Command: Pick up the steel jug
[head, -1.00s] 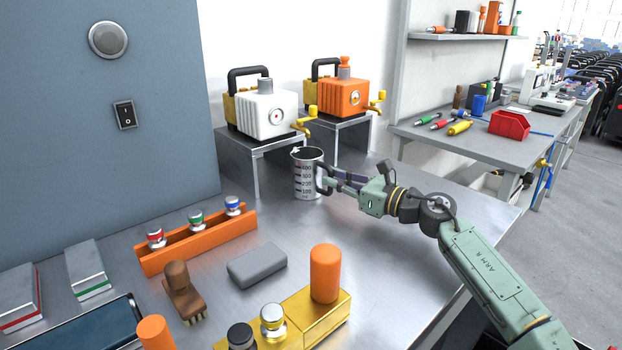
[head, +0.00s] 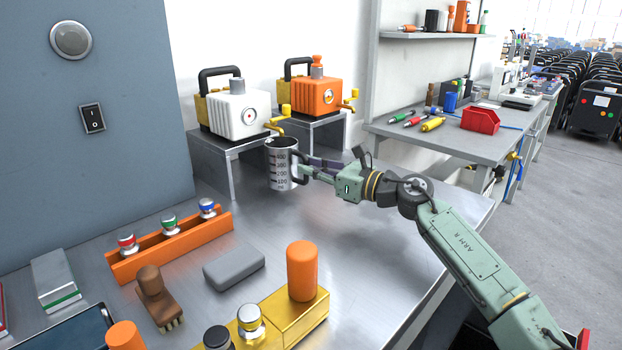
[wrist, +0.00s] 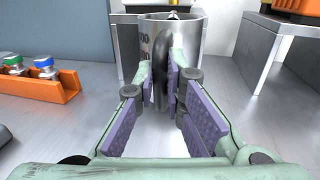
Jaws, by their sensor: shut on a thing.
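The steel jug (head: 281,165) is a metal cylinder with dark measuring marks and a black handle (head: 299,167) on its right side. It is upright in front of the white machine, and seems held a little above the metal bench. My gripper (head: 304,170) reaches in from the right and is shut on the jug's handle. In the wrist view the jug (wrist: 190,35) is ahead, with the black handle (wrist: 160,68) between the purple-padded fingers (wrist: 165,90). The jug's inside is mostly hidden.
A white machine (head: 240,108) with a yellow tap and an orange machine (head: 312,95) stand on metal stands behind the jug. An orange rack (head: 170,245) of stoppers, a grey block (head: 234,268) and a brown brush (head: 157,298) lie on the near bench. The bench's right part is clear.

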